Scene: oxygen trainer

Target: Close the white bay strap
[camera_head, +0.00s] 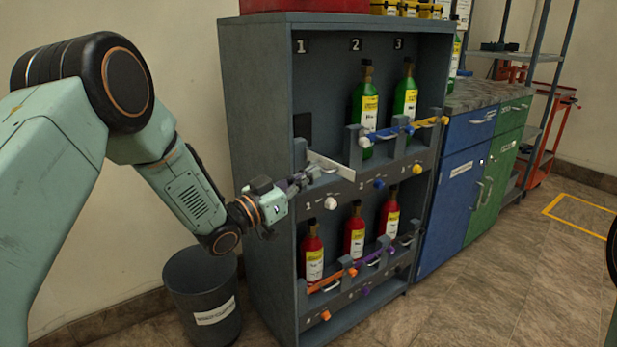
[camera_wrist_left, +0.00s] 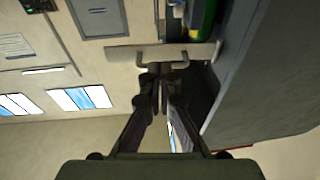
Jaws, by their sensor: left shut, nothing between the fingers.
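The white bay strap (camera_head: 342,170) is a flat white bar with a small pull handle, at upper bay 1 of the grey cabinet. It slants outward and down to the right, unlike the blue strap beside it, which lies across its bay. Bay 1 holds no bottle that I can see. My left gripper (camera_head: 305,179) is shut and empty, its fingertips close to the strap's handle. In the left wrist view, the fingertips (camera_wrist_left: 161,72) are just below the handle of the strap (camera_wrist_left: 120,54); I cannot tell whether they touch. My right gripper is not in view.
The grey cabinet (camera_head: 255,120) holds green bottles above and red bottles below. A blue strap (camera_head: 388,132) and yellow strap (camera_head: 432,121) cross upper bays. A white knob (camera_head: 330,203) sits below bay 1. A dark bin (camera_head: 195,285) stands left of the cabinet.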

